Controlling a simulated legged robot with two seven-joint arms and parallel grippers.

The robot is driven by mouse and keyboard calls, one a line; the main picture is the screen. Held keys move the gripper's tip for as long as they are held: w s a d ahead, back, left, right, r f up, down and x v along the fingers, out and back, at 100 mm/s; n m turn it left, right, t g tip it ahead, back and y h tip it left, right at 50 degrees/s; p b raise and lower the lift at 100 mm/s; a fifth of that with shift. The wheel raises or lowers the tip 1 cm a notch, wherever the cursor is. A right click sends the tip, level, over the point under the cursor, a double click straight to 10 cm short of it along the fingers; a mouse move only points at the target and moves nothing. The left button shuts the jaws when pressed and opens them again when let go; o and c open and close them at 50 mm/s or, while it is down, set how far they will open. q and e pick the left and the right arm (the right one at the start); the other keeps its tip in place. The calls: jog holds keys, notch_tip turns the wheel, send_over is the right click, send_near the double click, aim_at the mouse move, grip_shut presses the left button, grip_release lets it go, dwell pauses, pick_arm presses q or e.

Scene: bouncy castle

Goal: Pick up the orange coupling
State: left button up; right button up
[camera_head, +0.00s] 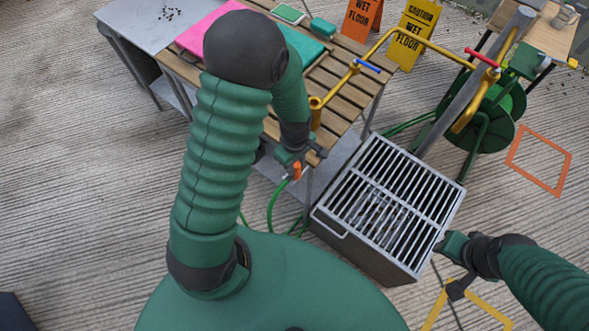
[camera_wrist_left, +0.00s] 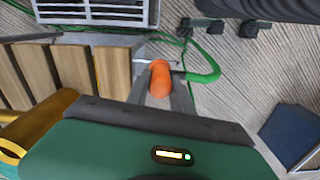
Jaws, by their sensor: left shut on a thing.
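The orange coupling (camera_head: 297,170) sits at the end of a green hose (camera_head: 272,205), just off the front edge of the slatted bench. My left gripper (camera_head: 290,160) is shut on it. In the left wrist view the coupling (camera_wrist_left: 160,80) lies between the two grey fingers, with the green hose (camera_wrist_left: 204,72) curving away to the right. My right gripper (camera_head: 447,243) is by the right side of the grated metal box; its fingers are too small and hidden to read.
The slatted bench (camera_head: 346,75) holds a pink board (camera_head: 210,27) and a yellow pipe (camera_head: 317,115). The grated metal box (camera_head: 330,228) stands right of the left gripper. A green hose reel (camera_head: 497,122) and wet floor signs (camera_head: 410,35) stand behind. Open floor lies left.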

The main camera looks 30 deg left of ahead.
pick_arm(q)
grip_shut()
jog(key=shift+a, duration=0.2)
